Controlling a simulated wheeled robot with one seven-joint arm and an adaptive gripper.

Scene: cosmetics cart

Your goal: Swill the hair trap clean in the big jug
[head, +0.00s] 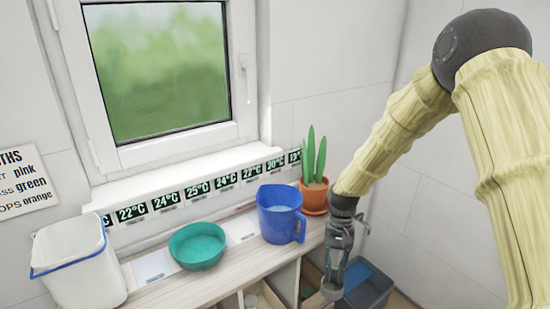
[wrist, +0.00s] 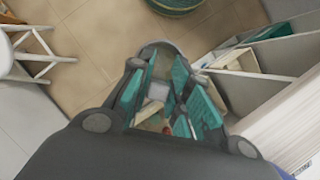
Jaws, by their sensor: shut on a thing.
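The big blue jug (head: 281,218) stands upright on the wooden cart top, left of my arm, with its handle towards the right front and pale liquid inside. My gripper (head: 333,284) hangs low, in front and to the right of the jug, apart from it and over the cart's front edge. In the wrist view my gripper (wrist: 158,62) has teal-padded fingers closed around a small grey rounded thing, which I take for the hair trap (wrist: 155,45). Only its curved edge shows clearly; the fingers hide the rest.
A teal bowl (head: 197,251) and a white bin with blue rim (head: 75,262) stand left of the jug. A potted plant (head: 314,195) stands right behind it. A dark bin (head: 372,288) is at lower right. Open compartments lie under the cart top.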

